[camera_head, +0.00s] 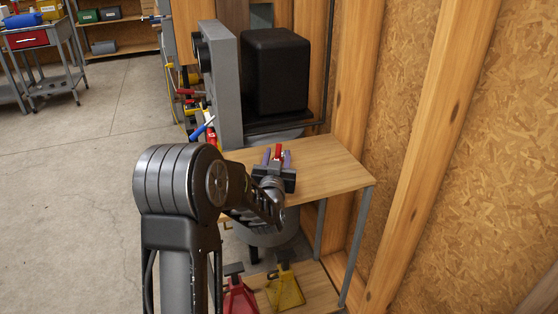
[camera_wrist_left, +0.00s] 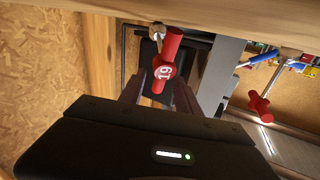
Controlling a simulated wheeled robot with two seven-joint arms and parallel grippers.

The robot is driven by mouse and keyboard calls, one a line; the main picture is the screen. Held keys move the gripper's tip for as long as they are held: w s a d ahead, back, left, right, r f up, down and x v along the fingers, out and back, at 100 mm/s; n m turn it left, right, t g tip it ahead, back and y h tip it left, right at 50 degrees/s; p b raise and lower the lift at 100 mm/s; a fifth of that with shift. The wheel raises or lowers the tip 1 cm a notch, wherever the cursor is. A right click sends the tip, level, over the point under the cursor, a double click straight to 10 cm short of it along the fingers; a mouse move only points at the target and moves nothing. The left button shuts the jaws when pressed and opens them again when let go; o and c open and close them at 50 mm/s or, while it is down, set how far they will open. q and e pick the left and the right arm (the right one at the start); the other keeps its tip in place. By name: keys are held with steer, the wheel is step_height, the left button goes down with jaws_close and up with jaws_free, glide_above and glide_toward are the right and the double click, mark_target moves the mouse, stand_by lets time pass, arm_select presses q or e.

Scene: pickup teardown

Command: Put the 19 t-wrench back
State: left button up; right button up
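The 19 t-wrench (camera_wrist_left: 165,70) has a red handle marked 19; a silver end shows beside it in the left wrist view. Its red handle also shows in the head view (camera_head: 278,152), at the small wooden table. My left gripper (camera_head: 277,156) reaches over the table's near edge, with one purple-dark finger on each side of the red handle. The fingers look apart, with narrow gaps beside the handle. The gripper body hides part of the wrench. My right gripper is not in view.
The wooden table (camera_head: 335,172) is bare to the right of the gripper. A grey and black machine (camera_head: 275,75) stands behind it. Red and yellow stands (camera_head: 285,290) are on the lower shelf. Hanging tools (camera_head: 205,130) are at the left; the OSB wall (camera_head: 430,100) bounds the right.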

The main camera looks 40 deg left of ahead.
arm_select(q)
jaws_close()
stand_by(0.4)
step_height(320, 180, up, 10)
steer(key=p, duration=0.1)
stand_by(0.6)
stand_by(0.5)
